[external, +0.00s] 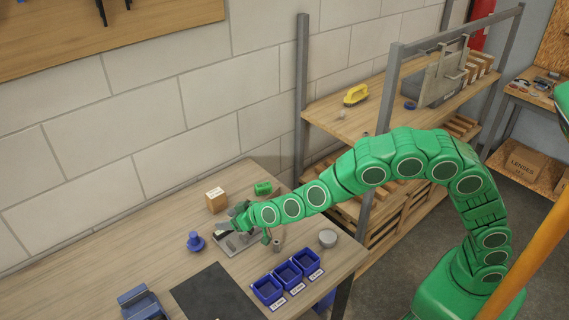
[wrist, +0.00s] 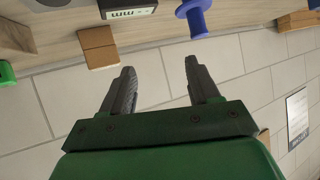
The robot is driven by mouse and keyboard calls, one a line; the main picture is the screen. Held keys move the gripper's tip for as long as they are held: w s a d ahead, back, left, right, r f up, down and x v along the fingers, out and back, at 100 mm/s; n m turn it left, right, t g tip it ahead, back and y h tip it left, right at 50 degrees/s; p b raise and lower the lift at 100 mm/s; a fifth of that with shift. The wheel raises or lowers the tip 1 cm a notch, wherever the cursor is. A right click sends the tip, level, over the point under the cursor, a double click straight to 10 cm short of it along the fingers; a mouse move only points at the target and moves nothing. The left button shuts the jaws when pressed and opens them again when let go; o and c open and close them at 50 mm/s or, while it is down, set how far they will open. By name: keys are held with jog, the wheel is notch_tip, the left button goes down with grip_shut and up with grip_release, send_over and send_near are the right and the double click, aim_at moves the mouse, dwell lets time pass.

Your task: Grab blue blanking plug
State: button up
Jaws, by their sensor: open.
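A blue flanged, knob-like piece (external: 195,242), which looks like the blue blanking plug, stands on the workbench left of my gripper (external: 232,226). In the wrist view a blue spool-shaped piece (wrist: 193,17) shows at the top edge, partly cut off, beyond and right of the fingertips. My gripper (wrist: 159,68) is open in the wrist view, with nothing between its two dark fingers. The fingers are apart from the blue piece. My wrist partly hides a grey metal plate (external: 238,243) on the bench.
A small cardboard box (external: 216,201) and a green block (external: 263,188) stand near the wall. Three blue bins (external: 289,275), a grey round piece (external: 327,238) and a black mat (external: 216,297) lie nearer the front. A small blue ring-like piece (external: 410,106) sits on the shelf.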

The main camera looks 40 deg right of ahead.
jog(key=t, duration=0.2)
send_near(197, 238)
jog(key=x, duration=0.3)
jog(key=shift+w+d+f, duration=0.2)
jog(key=shift+w+f, duration=0.15)
jog(key=shift+w+a+f, duration=0.25)
jog(key=shift+w+f, duration=0.05)
jog(key=shift+w, duration=0.25)
jog(key=shift+a+r+x, duration=0.1)
jog(key=shift+a+x, duration=0.05)
jog(key=shift+x, duration=0.65)
jog(key=shift+a+r+x, duration=0.1)
jog(key=shift+x, duration=0.7)
jog(key=shift+a+r+x, duration=0.1)
jog(key=shift+a+x, duration=0.05)
jog(key=shift+x, duration=1.4)
jog(key=c, duration=1.1)
